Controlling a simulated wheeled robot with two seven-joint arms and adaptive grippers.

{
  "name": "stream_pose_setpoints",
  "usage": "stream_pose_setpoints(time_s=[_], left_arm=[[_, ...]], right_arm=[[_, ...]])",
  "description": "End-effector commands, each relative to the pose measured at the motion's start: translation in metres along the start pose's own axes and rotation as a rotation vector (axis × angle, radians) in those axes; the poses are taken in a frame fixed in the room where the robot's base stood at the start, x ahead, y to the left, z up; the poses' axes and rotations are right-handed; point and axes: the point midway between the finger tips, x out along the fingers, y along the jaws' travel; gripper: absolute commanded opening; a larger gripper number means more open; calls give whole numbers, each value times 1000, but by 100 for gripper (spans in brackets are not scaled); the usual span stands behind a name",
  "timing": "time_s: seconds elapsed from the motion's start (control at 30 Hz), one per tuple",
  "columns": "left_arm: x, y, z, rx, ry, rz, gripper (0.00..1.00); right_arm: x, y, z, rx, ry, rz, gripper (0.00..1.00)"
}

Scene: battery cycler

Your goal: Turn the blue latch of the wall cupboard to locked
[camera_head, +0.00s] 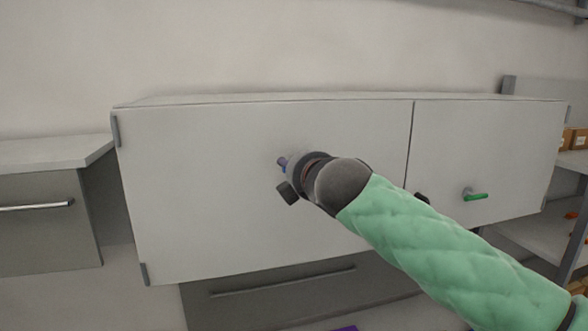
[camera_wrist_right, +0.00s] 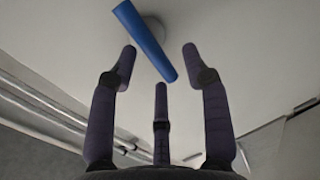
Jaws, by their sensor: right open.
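The blue latch (camera_wrist_right: 146,42) shows in the right wrist view as a blue bar on a round pale base, slanting from upper left to lower right. My right gripper (camera_wrist_right: 160,62) is open, its three dark fingers spread around the lower end of the bar. I see no clear contact. In the head view my right arm reaches in from the right across the wall cupboard (camera_head: 200,190), its wrist before the large left door. There the wrist hides most of the gripper and latch; only a small purple-blue bit shows. My left gripper is not in view.
The cupboard's smaller right door has a green latch (camera_head: 474,195). A grey drawer unit (camera_head: 40,222) stands at the left, and another drawer front (camera_head: 270,290) lies below the cupboard. Shelves with boxes (camera_head: 579,139) are at the right. The left door's left half is clear.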

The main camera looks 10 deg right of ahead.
Motion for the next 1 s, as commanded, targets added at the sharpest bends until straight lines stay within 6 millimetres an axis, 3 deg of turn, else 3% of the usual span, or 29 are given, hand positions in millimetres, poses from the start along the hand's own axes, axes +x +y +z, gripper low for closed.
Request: stream_pose_setpoints(time_s=[0.3, 0.5, 0.7, 1.0], left_arm=[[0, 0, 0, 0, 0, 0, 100], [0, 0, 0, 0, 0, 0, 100], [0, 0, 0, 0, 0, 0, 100], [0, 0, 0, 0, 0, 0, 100]], right_arm=[[-63, 1, -1, 0, 4, 3, 48], [-92, -1, -2, 0, 3, -1, 48], [-104, -2, -1, -1, 1, -3, 48], [-105, -2, -1, -1, 1, -3, 48]])
